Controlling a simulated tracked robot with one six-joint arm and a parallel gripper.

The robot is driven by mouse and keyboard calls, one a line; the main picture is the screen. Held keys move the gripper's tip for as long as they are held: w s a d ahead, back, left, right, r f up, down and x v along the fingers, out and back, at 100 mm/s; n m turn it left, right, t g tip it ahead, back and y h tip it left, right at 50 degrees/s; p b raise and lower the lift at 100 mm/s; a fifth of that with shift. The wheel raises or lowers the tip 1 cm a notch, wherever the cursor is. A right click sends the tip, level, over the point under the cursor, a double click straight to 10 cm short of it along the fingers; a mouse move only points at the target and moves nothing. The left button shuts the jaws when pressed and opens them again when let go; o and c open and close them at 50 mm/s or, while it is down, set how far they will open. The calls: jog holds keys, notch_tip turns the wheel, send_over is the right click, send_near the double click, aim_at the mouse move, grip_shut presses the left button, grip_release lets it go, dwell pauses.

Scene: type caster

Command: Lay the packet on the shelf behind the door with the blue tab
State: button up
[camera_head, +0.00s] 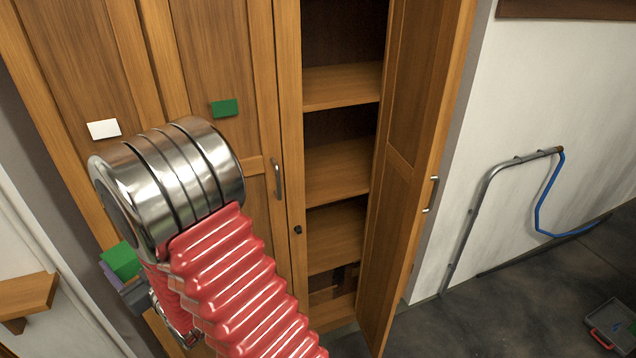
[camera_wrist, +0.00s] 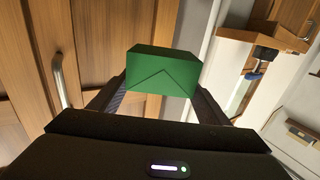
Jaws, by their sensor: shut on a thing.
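The packet is a green box (camera_head: 122,260), held low at the left in the head view. It also shows between the fingers in the wrist view (camera_wrist: 162,72). My gripper (camera_wrist: 161,92) is shut on it; the dark gripper is partly hidden behind my arm in the head view. A wooden cupboard has closed doors with a white tab (camera_head: 104,129) and a green tab (camera_head: 224,108). Its right door (camera_head: 405,150) stands open, baring several shelves (camera_head: 340,170) with clear upper surfaces. No blue tab shows in either view; the open door's outer face is hidden.
Closed doors carry a handle (camera_head: 278,178). A small wooden wall shelf (camera_head: 28,296) stands at lower left. At right are a metal rail (camera_head: 480,200) with a blue hose (camera_head: 543,210) and a dark tray (camera_head: 610,325) on the floor. Floor right of the open door looks clear.

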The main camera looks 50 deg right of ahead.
jog(key=shift+w+r, duration=0.1)
jog(key=shift+r, duration=0.15)
